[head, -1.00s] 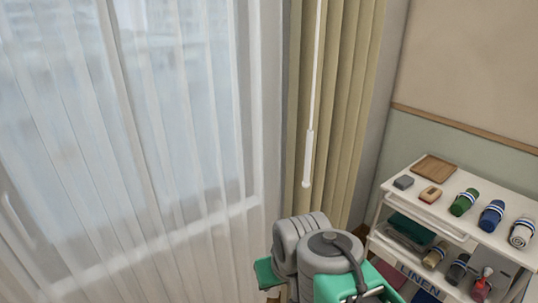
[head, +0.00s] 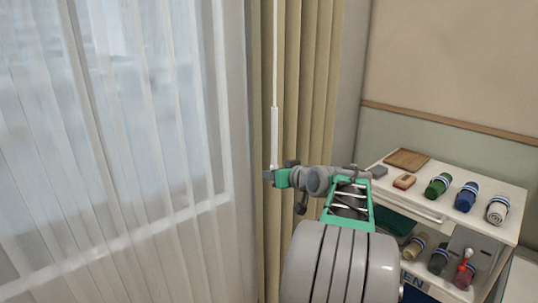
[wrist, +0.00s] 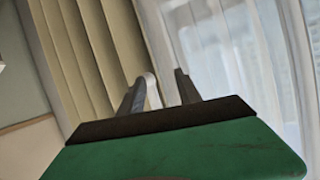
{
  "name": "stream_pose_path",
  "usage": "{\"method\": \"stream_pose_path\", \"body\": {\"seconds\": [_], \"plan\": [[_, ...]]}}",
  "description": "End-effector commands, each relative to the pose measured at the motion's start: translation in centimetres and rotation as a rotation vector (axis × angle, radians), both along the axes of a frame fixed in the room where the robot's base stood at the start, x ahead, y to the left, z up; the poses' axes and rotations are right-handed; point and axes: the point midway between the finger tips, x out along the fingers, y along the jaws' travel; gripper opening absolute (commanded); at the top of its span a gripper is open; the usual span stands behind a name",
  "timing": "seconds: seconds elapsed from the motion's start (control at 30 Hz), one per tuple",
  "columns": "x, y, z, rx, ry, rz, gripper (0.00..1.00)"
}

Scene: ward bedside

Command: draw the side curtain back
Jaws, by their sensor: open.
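The beige side curtain (head: 311,100) hangs in folds beside the window in the head view, and its folds also show at left in the wrist view (wrist: 80,50). A thin white wand (head: 275,135) hangs in front of it, with a thicker lower handle. My gripper (head: 269,176) is at the wand's lower end, its jaws pointing left. In the wrist view my gripper (wrist: 164,88) is open, and the pale wand end (wrist: 151,85) shows between the fingers, close to the left one. I cannot tell whether they touch. The wand's lowest tip is hidden in the head view.
A sheer white curtain (head: 130,150) covers the window at left. A white linen trolley (head: 475,230) stands at right, close to my arm, with rolled towels, small boxes and a wooden tray (head: 407,160) on it. The wall is behind.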

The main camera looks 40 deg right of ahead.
Motion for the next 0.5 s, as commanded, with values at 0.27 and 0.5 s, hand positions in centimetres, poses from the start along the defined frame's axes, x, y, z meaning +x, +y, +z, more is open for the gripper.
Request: {"method": "stream_pose_path", "body": {"seconds": [0.27, 0.5], "plan": [[0.9, -3.5, 8.9, -0.168, -0.342, 0.064, 0.41], [4.8, -4.0, 9.5, -0.171, -0.349, 0.069, 0.41]]}}
